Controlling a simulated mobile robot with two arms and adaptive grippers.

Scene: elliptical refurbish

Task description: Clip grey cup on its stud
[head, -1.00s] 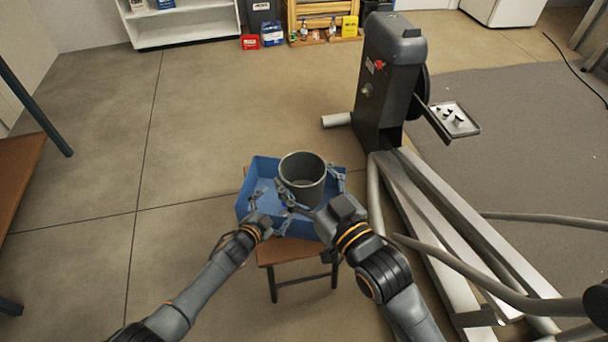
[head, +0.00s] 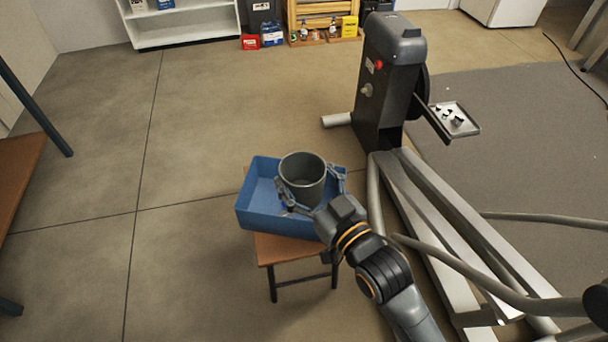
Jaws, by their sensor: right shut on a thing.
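The grey cup (head: 302,168) is upright with its open mouth facing up, over the right part of a blue bin. My right gripper (head: 310,196) is shut on the cup, with one finger along each side of it. Whether the cup's base touches the bin floor is hidden. A dark grey elliptical machine (head: 381,95) with a knob and a red button stands to the right of the bin. I cannot make out the stud for the cup. My left gripper is out of view.
The blue bin (head: 259,213) sits on a small brown stool (head: 284,249). A tray (head: 468,130) with small parts is at the machine's right side. Grey rails and tubes run toward me on the right. Floor to the left is clear.

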